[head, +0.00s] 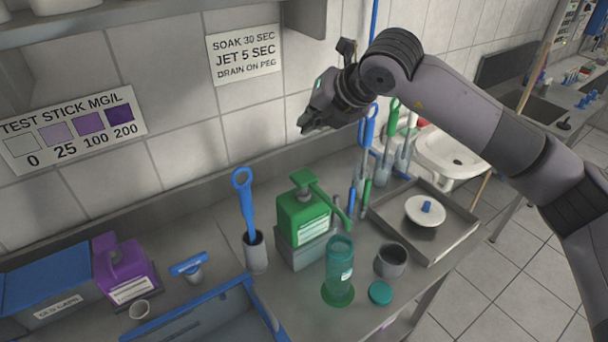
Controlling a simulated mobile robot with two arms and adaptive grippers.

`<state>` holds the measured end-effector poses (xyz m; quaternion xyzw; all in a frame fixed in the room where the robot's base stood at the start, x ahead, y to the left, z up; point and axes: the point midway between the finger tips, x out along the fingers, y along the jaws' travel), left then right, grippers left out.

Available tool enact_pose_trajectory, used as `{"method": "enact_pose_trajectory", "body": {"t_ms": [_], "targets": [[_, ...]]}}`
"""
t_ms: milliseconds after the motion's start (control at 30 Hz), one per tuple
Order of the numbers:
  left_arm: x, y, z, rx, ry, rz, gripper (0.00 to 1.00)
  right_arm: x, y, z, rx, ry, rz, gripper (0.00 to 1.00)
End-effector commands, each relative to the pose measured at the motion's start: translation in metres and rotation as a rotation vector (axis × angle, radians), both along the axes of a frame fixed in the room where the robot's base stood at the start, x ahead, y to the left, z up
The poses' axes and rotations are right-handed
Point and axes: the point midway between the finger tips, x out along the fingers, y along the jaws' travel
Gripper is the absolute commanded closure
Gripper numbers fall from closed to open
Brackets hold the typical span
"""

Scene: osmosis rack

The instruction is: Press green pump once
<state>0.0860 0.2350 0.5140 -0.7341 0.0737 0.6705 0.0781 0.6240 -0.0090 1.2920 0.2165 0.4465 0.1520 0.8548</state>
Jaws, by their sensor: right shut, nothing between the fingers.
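The green pump (303,179) is the head of a green bottle (301,216) with a white label. Its long green spout points right and down. The bottle stands on a grey block (300,250) near the back wall. A clear green bottle (339,264) stands in front of the spout's end. My right gripper (304,126) is shut and empty. It is raised in front of the wall, above the green pump and apart from it. My left gripper is not in view.
A blue brush stands in a grey cup (255,252) left of the pump. A purple pump bottle (122,272) and a blue bin (205,318) are further left. A grey cup (390,261), a teal lid (380,293) and a tray (462,238) are on the right.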

Motion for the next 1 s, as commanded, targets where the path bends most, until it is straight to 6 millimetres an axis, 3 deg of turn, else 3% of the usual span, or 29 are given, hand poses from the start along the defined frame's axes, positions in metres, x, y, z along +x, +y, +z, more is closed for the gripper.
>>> {"method": "enact_pose_trajectory", "body": {"t_ms": [267,633,800,1000], "targets": [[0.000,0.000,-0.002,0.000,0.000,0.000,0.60,0.000,0.000,-0.012,0.002,0.001,0.002,1.00],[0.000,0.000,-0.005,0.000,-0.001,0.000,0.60,-0.001,0.000,-0.061,0.001,0.002,0.002,1.00],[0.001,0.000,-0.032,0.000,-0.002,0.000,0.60,0.000,0.001,-0.085,0.002,0.000,0.003,1.00],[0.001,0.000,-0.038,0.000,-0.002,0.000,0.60,0.000,0.001,-0.089,0.002,0.000,0.003,1.00]]}}
